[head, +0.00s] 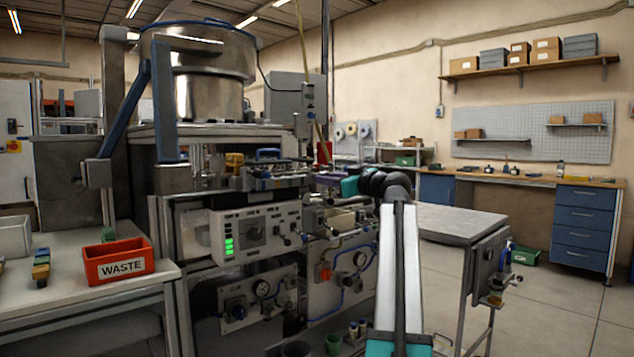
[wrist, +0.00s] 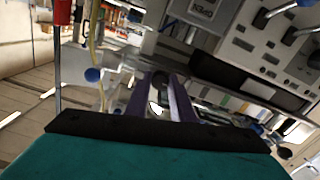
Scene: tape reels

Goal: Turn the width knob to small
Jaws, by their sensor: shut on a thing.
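My gripper (head: 323,178), with a teal body and purple fingers, reaches left to the upper front rail of the machine (head: 290,185). In the wrist view its two purple fingers (wrist: 160,88) are close together, shut on a small dark part like a knob, mostly hidden between them. I cannot read a label or a pointer on it, so its setting and whether it is the width knob cannot be told. A control box (head: 255,232) with a dark dial and lit green bars is on the machine front, left of and below my gripper, apart from it.
A metal bowl (head: 200,75) stands on top. A red WASTE bin (head: 118,265) is on the left table. A grey side table (head: 450,222) stands to the right, with open floor beyond.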

